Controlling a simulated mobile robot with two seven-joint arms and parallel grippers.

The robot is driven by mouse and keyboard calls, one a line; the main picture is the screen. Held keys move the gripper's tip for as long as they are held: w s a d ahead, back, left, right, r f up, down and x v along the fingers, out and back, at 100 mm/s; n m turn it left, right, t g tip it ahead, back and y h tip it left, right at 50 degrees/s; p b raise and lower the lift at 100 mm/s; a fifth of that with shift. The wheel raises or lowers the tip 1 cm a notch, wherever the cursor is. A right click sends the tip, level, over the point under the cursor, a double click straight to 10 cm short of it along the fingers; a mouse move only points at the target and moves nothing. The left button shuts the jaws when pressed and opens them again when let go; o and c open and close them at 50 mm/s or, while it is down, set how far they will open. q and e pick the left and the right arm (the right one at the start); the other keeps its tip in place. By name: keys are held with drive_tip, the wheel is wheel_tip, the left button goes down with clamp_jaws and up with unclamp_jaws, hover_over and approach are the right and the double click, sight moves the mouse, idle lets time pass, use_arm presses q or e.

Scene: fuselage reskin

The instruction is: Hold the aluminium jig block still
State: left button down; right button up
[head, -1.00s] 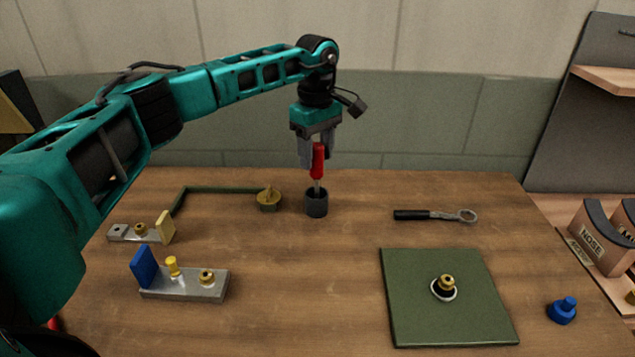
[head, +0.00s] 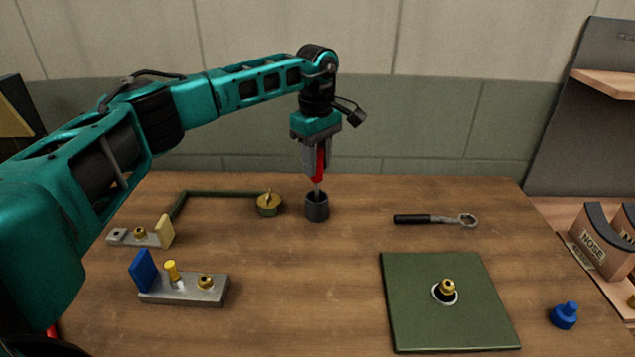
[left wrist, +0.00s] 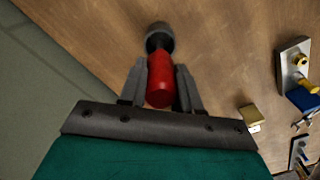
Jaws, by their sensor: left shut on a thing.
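A grey metal jig block (head: 213,290) lies on the table at the front left of the head view. It carries a blue upright plate, a yellow pin and a brass fitting. It also shows at the right of the left wrist view (left wrist: 289,59). A smaller grey metal block (head: 124,237) with a cream plate lies behind it. My left gripper (head: 317,174) is away from both blocks, shut on the red handle of a tool (left wrist: 160,82). The tool is upright, its lower end in a dark cup (head: 317,208). No gripper touches either block. My right gripper is out of view.
A green mat (head: 415,320) with a ringed brass fitting lies at the front right. A ring-ended wrench (head: 436,219), a blue knob (head: 564,315) and an L-shaped green rod with a brass disc (head: 268,205) also lie on the table. The middle is clear.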

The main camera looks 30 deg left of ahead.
sight(317, 149)
use_arm(q)
drive_tip(key=shift+r+p, duration=1.45)
drive_tip(key=shift+r, duration=4.1)
drive_tip(key=shift+f, duration=0.1)
